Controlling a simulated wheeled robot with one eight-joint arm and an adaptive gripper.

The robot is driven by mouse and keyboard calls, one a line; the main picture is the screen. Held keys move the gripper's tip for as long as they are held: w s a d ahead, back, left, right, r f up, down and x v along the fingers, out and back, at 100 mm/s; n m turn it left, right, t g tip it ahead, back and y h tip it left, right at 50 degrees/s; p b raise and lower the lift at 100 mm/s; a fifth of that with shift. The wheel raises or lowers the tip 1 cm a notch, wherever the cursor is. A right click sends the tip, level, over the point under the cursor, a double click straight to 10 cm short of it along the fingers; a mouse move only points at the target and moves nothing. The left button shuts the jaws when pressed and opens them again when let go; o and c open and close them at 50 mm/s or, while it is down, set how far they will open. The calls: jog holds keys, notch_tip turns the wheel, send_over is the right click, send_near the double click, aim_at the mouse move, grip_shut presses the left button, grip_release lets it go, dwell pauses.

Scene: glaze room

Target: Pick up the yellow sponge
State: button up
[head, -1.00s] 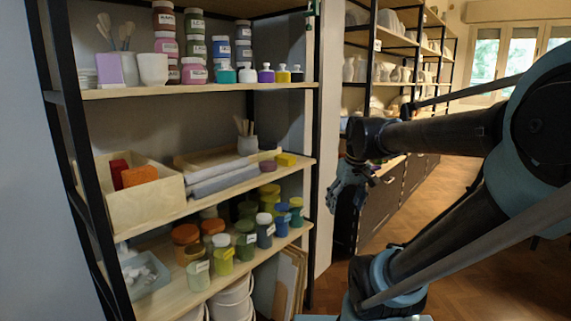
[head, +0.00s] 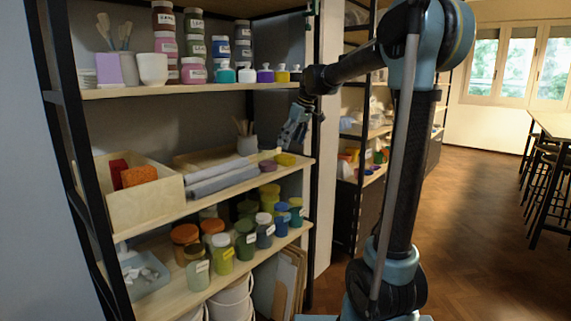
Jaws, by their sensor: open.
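The yellow sponge (head: 286,160) is a small block lying on the right end of the middle shelf (head: 222,190), near its front edge. My gripper (head: 291,141) hangs from the arm just above the sponge, pointing down. It is open and appears empty, with a gap between it and the sponge. The exact spread of its fingers is hard to make out at this size.
A maroon block (head: 267,165) lies just left of the sponge. A cup with tools (head: 246,144) stands behind. A wooden bin (head: 130,205) holds red and orange blocks. The upper shelf (head: 190,90) with bottles and the black post (head: 313,210) are close.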

aim_at(284, 156)
jog(key=shift+w+a+f, duration=0.2)
jog(key=shift+w+a, duration=0.15)
jog(key=shift+a, duration=0.05)
jog(key=shift+x, duration=3.45)
jog(key=c, duration=1)
jog(key=shift+c, duration=0.2)
jog(key=shift+r, duration=0.35)
jog(key=s+d, duration=1.1)
jog(key=d, duration=0.3)
jog(key=shift+r, duration=0.4)
